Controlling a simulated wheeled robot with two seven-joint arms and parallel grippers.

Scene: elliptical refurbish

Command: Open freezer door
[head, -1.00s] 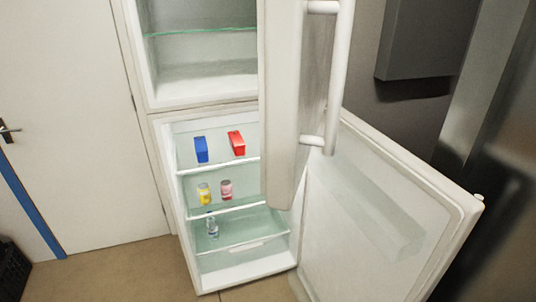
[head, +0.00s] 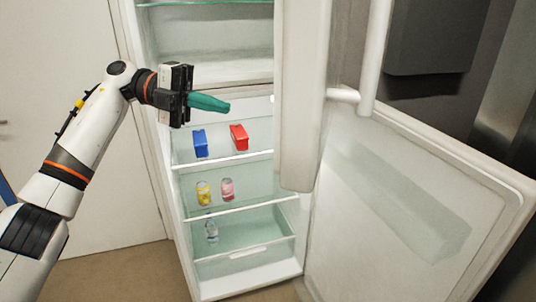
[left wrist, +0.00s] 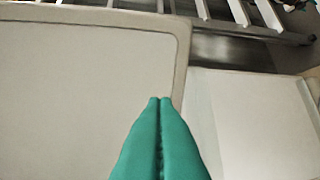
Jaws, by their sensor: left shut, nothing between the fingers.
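The white fridge-freezer has two compartments with both doors standing open. The upper door (head: 302,95) is swung out toward me and partly hides the upper compartment (head: 205,70); its white handle (head: 374,60) is on the right. The lower door (head: 400,205) is swung wide to the right. I cannot tell which one is the freezer door. My left gripper (head: 226,106), with green fingers, is shut and empty in front of the compartments, left of the upper door. In the left wrist view its fingertips (left wrist: 160,100) are together before a pale, grey-rimmed panel (left wrist: 80,70). My right gripper is not in view.
The lower compartment holds a blue box (head: 200,143), a red box (head: 239,137), a yellow can (head: 203,193), a pink can (head: 227,189) and a clear bottle (head: 211,230). A dark grey box-like unit (head: 440,35) is at the upper right. A white room door (head: 60,110) is behind my arm.

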